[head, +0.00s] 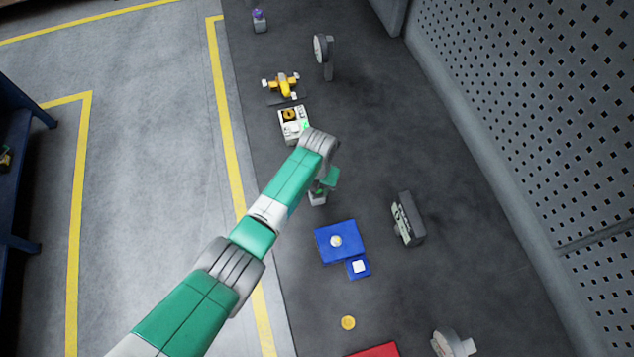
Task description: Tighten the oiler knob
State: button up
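I cannot tell for certain which thing is the oiler knob. A small grey-white block (317,199) shows just below the end of my arm, partly covered by it, and may be the oiler or part of my gripper. Another small pale block with a purple top (259,21) stands far off at the top of the head view. My gripper (320,190) points down beside the green wrist piece. Its fingers are too small and too hidden to tell whether they are open or touching anything.
A white box with a yellow-black dial (291,121) and a yellow valve (284,85) lie beyond my arm. A round gauge (321,48) stands behind. Nearer are a blue box (340,242), a grey panel device (407,218) and a yellow disc (348,323). A perforated wall (540,110) bounds the right.

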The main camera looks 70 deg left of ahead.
jog(key=o, duration=1)
jog(key=shift+r, duration=0.1)
notch_tip(320, 180, up, 8)
jog(key=shift+f+p, duration=0.15)
jog(key=shift+p, duration=0.35)
